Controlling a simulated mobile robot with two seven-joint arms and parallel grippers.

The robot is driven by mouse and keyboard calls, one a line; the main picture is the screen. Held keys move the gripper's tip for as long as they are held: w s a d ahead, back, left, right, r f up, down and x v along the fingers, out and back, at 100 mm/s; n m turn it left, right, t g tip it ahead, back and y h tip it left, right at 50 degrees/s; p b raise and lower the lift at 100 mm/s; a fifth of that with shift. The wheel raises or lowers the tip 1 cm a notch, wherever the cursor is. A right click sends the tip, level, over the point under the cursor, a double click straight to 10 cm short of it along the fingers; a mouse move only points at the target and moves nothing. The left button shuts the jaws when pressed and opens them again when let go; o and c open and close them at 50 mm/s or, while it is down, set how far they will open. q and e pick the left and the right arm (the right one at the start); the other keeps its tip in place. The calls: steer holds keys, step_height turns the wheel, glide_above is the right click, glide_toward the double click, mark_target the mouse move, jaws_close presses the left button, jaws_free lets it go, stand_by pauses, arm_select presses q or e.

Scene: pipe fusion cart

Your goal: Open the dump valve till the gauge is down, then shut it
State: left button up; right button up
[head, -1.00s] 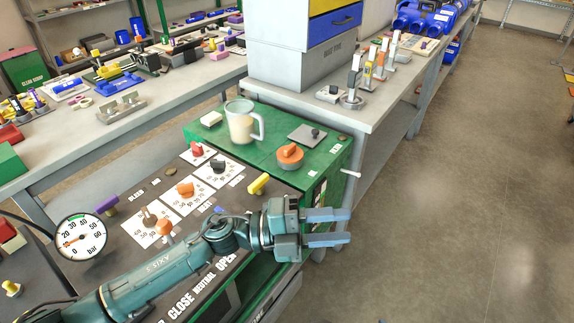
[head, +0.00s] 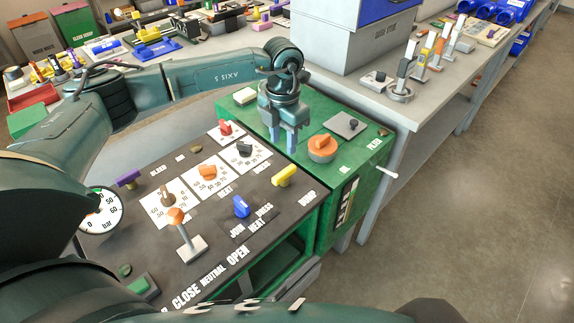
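A yellow valve handle (head: 284,175) sits at the right side of the dark panel, by a label that I read with doubt as DUMP. A round white gauge (head: 101,212) in bar stands at the panel's left end. My arm covers part of its face, and I cannot read its needle. My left gripper (head: 284,145) points down near the panel's back edge, above and behind the yellow handle and apart from it. Its two fingers are parted with nothing seen between them. My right gripper is out of view.
Other panel controls are a purple handle (head: 127,178), a blue knob (head: 241,206) and an orange-topped lever (head: 181,232). An orange knob (head: 322,147) sits on the green top, right of my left gripper. The floor at right is clear.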

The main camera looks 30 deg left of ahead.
mark_target(284, 171)
arm_select(q)
step_height(284, 171, down, 10)
steer(key=shift+f+p, duration=0.1)
steer(key=shift+p, duration=0.4)
steer(key=shift+d, duration=0.1)
jaws_close()
